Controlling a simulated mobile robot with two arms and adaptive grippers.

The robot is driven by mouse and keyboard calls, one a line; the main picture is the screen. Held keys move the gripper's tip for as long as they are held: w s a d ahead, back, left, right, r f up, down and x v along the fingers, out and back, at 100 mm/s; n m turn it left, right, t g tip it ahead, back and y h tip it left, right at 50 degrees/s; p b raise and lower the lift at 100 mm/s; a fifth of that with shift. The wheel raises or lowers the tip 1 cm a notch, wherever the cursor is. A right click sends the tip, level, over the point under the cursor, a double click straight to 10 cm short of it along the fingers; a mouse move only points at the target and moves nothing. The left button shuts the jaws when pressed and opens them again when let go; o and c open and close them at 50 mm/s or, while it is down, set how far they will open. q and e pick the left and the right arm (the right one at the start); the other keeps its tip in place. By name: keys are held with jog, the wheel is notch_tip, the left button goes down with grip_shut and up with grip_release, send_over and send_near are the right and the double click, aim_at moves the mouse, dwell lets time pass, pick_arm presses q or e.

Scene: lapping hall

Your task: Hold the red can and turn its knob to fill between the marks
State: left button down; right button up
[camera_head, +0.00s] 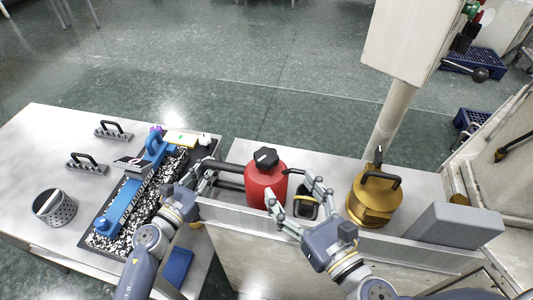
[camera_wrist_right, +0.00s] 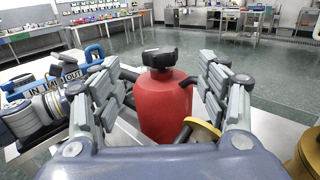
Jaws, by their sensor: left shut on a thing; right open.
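The red can (camera_head: 263,190) stands upright near the middle, with a black knob (camera_head: 266,156) on top. My left gripper (camera_head: 208,172) is shut on the can's black handle (camera_head: 230,166), on the can's left side. My right gripper (camera_head: 293,190) is open at the can's right front. In the right wrist view, its fingers spread to either side of the red can (camera_wrist_right: 165,105), with the black knob (camera_wrist_right: 159,58) between and beyond them. No closed contact by the right fingers shows. The marks cannot be made out.
A brass pot (camera_head: 374,200) and a grey block (camera_head: 455,225) stand to the right. A blue tool on a speckled tray (camera_head: 105,243), black-handled plates (camera_head: 88,167) and a perforated cup (camera_head: 54,207) are on the left table. A post (camera_head: 392,118) rises behind.

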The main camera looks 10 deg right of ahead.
aim_at(273, 164)
jog(key=x, duration=1.1)
jog(key=shift+w, duration=0.25)
jog(key=shift+c, duration=0.3)
jog(key=c, duration=1)
